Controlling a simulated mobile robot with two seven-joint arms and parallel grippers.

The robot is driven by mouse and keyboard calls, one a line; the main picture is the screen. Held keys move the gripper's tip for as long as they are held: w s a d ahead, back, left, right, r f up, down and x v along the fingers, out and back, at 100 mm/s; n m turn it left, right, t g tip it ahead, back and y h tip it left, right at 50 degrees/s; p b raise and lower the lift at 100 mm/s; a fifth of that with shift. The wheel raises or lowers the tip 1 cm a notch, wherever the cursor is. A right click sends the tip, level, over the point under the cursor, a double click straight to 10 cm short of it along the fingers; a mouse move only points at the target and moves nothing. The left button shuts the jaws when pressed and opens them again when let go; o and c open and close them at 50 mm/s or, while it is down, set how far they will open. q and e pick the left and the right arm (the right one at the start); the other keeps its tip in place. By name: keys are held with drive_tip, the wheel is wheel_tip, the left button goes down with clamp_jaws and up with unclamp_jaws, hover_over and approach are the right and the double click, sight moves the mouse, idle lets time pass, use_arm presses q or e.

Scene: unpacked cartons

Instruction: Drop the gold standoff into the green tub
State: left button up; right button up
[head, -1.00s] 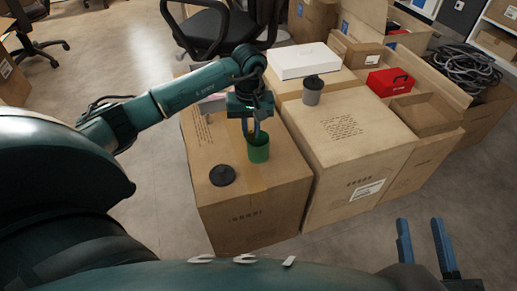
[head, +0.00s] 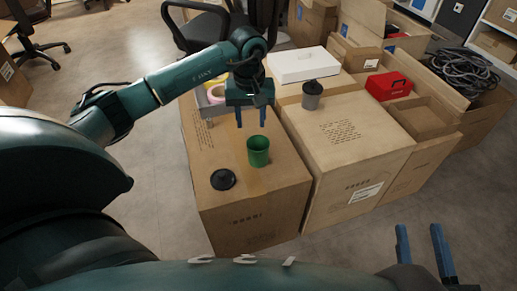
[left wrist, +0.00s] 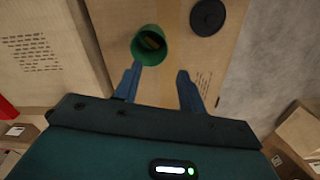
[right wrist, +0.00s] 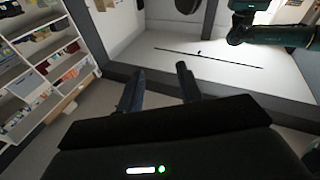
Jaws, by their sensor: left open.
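The green tub (head: 258,151) stands upright on the near-left carton. The left wrist view looks into the tub (left wrist: 137,56), where a small gold-brown piece (left wrist: 152,41) lies, matching the gold standoff in colour; its shape is hard to make out. My left gripper (head: 252,124) is above and slightly behind the tub, its blue fingers apart with nothing between them. My right gripper (head: 424,242) is at the lower right, away from the cartons, its fingers apart and empty.
A round black lid (head: 223,179) lies on the carton (head: 249,222) left of the tub. Behind are a grey tray (head: 202,108) with tape rolls (head: 216,93), a grey canister (head: 312,96), a white box (head: 303,65) and a red box (head: 389,85). The neighbouring carton's top (head: 345,131) is mostly clear.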

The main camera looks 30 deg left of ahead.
use_arm(q)
wheel_tip(320, 180, up, 8)
drive_tip(key=p, duration=0.1)
drive_tip(key=shift+f+p, duration=0.2)
drive_tip(key=shift+p, duration=0.15)
